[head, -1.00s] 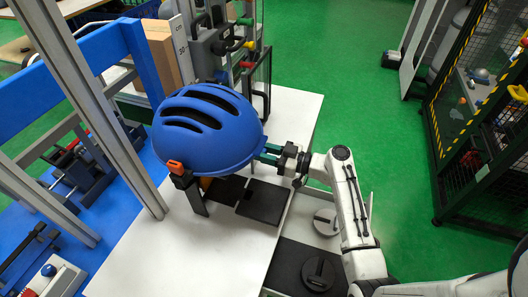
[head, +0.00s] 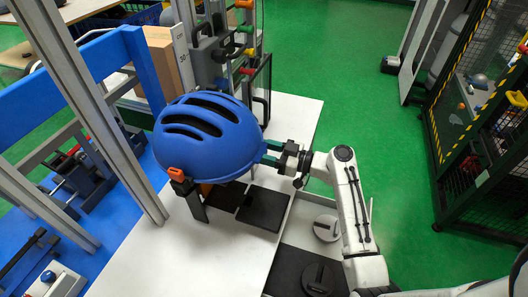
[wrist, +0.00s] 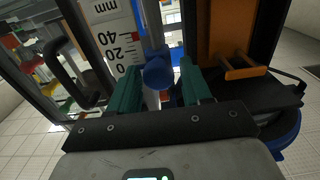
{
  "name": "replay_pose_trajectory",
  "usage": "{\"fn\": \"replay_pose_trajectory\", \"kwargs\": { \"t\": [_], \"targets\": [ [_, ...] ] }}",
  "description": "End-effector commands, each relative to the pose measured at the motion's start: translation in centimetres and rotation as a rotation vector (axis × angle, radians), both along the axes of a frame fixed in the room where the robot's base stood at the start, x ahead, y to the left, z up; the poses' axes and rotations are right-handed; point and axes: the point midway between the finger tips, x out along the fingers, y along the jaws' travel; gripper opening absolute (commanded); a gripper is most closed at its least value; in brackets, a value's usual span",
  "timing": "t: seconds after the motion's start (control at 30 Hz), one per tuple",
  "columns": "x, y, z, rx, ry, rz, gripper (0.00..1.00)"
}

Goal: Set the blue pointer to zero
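The blue pointer (wrist: 158,72) shows in the wrist view as a round knob with a blue bar behind it. It is beside a white millimetre scale (wrist: 118,35), near the 0 and 20 marks; its exact reading cannot be told. My gripper (wrist: 160,92) has green fingers on either side of the knob, with small gaps visible. The fingers appear open and not closed on it. In the head view my gripper (head: 268,153) is at the right edge of the blue helmet (head: 205,135), which hides the fingertips and the pointer.
The helmet sits above the white table (head: 200,255), with dark plates (head: 262,208) below it. An orange handle (wrist: 240,66) and dark bracket are right of my fingers in the wrist view. A black handle (wrist: 70,70) is to the left. Metal posts stand left of the helmet.

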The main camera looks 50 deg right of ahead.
Motion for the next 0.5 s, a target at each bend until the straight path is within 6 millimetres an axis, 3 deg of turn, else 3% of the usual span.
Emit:
{"fn": "replay_pose_trajectory", "kwargs": {
  "t": [0.3, 0.5],
  "targets": [
    [-0.2, 0.0, -0.2, 0.001, 0.004, -0.001, 0.53],
    [-2.4, -0.8, -0.4, 0.001, 0.004, -0.003, 0.53]
  ]
}}
